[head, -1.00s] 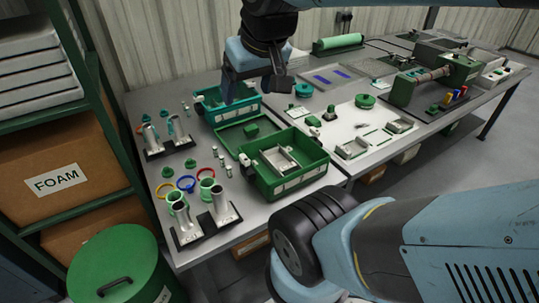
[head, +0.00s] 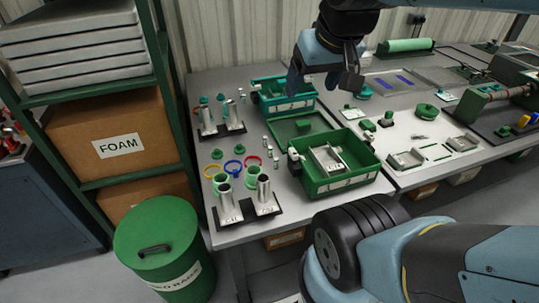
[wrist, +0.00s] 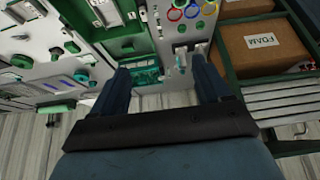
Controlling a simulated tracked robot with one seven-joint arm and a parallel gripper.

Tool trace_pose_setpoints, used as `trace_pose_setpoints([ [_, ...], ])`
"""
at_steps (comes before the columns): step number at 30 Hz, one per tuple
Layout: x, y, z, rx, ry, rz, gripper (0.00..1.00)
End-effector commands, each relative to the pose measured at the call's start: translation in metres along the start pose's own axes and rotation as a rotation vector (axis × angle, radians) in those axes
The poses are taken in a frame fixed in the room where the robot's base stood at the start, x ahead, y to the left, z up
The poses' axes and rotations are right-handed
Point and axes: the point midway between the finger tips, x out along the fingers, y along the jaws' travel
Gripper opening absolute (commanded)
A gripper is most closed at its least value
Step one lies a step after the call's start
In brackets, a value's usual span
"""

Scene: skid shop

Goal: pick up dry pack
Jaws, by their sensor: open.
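My gripper (head: 325,78) is open and empty, above the bench by the teal box (head: 285,105). In the wrist view its two fingers (wrist: 163,88) stand wide apart, with the teal box (wrist: 145,75) beyond them. I cannot tell for sure which item is the dry pack. Several small pale cylinders (head: 269,148) stand on the bench left of the green case. The open green case (head: 350,182) holds a grey metal tray (head: 328,158). The teal box's contents are too small to make out.
Metal cup stands (head: 247,212) and coloured rings (head: 234,166) are at the bench's left. A shelf with a FOAM carton (head: 110,125) and a green bin (head: 160,245) stand further left. Metal parts (head: 405,160) and a green machine (head: 495,95) lie to the right.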

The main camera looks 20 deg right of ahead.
Motion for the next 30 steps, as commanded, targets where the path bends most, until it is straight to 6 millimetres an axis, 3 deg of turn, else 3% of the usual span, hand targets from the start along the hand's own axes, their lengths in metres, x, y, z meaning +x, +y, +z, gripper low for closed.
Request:
trace_pose_setpoints([
  [8,0.015,0.001,-0.015,-0.001,-0.047,0.031,0.49],
  [17,0.066,0.004,-0.05,-0.008,-0.168,0.1,0.49],
  [30,0.16,0.011,-0.085,-0.022,-0.342,0.133,0.49],
])
